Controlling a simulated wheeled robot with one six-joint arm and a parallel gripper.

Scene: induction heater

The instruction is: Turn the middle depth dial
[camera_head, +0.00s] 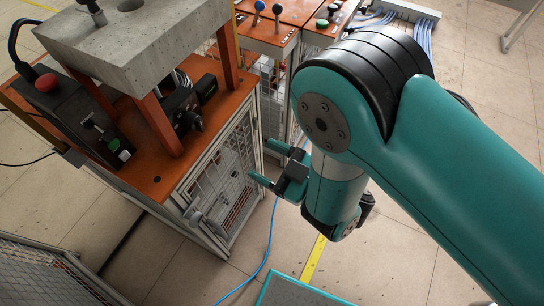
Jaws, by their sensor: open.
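My gripper (260,160) is open and empty, its two teal fingers pointing left toward the mesh side of the orange-topped machine (222,95). It hangs below the height of that machine's top, to the right of it. A black device with a round dark knob (194,122) sits on the orange top under a concrete block. I cannot tell whether this knob is the middle depth dial; no dial is clearly marked as such. The gripper appears apart from the knob.
The concrete block (140,45) stands on orange legs above the top. A control box with a red button (46,82) is at left. Another orange-topped unit with levers (277,10) stands behind. A blue cable (268,250) crosses the floor. Open floor (400,240) lies at right.

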